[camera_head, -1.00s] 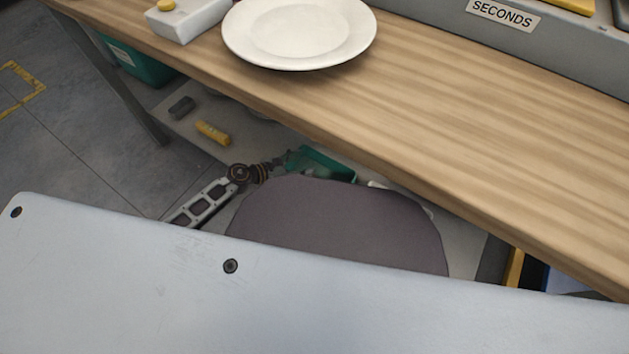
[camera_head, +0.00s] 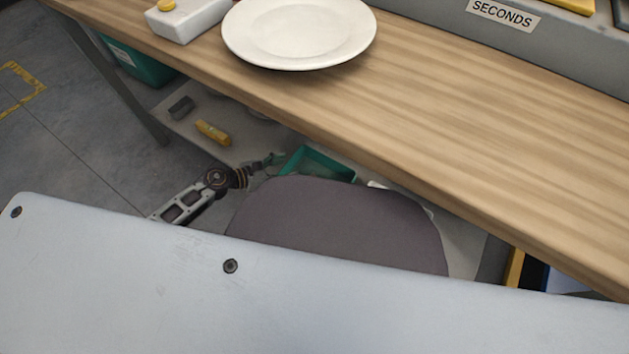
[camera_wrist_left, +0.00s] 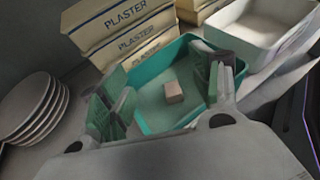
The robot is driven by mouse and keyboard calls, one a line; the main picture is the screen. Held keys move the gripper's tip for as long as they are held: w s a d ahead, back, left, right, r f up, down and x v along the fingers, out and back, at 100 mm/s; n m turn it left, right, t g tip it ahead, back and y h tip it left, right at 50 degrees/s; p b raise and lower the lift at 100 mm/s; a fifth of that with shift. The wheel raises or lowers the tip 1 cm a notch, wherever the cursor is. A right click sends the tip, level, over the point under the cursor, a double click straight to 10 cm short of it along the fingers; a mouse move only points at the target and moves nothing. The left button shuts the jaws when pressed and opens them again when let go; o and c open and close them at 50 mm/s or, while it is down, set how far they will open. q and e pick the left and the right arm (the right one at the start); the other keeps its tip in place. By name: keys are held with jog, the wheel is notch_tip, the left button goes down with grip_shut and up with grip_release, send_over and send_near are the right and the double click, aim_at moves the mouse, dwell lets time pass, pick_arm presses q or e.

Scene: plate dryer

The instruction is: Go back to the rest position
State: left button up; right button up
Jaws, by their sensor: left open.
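My left gripper (camera_head: 268,162) is below the wooden table's front edge, over the lower shelf, just left of a teal tray (camera_head: 322,160). In the left wrist view its two green-padded fingers (camera_wrist_left: 163,96) are spread apart with nothing held between them. The teal tray (camera_wrist_left: 152,68) lies beyond the fingers there, with a small beige block (camera_wrist_left: 174,92) inside it. My right gripper is not in view.
A white plate (camera_head: 300,32) lies on the wooden table (camera_head: 440,120), above the arm. The left wrist view also shows plaster boxes (camera_wrist_left: 138,38), stacked plates (camera_wrist_left: 36,108) and a white bin (camera_wrist_left: 240,40). A yellow object (camera_head: 213,132) lies on the lower shelf.

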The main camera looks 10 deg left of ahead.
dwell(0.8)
pick_arm(q)
jog(key=w+a+r+n+t+y, duration=0.25)
jog(key=r+n+y, duration=0.3)
jog(key=n, duration=0.65)
jog(key=w+a+r+n+t+y, duration=0.2)
jog(key=a+r+n+t+y, duration=0.3)
jog(key=n, duration=0.7)
jog(key=s+d+f+n+g, duration=0.1)
jog(key=s+d+n+g, duration=0.1)
jog(key=s+n+g, duration=0.4)
jog(key=s+d+f+n+g+p, duration=0.1)
jog(key=s+d+n+g, duration=0.1)
jog(key=s+n+g, duration=0.5)
jog(key=s+n, duration=0.6)
jog(key=shift+s+f+n, duration=0.4)
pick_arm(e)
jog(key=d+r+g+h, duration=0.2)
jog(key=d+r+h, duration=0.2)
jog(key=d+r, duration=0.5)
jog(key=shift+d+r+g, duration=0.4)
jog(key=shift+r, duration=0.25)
pick_arm(q)
jog(key=shift+w+d+h+p, duration=0.1)
jog(key=shift+h+p, duration=0.15)
jog(key=shift+p, duration=0.05)
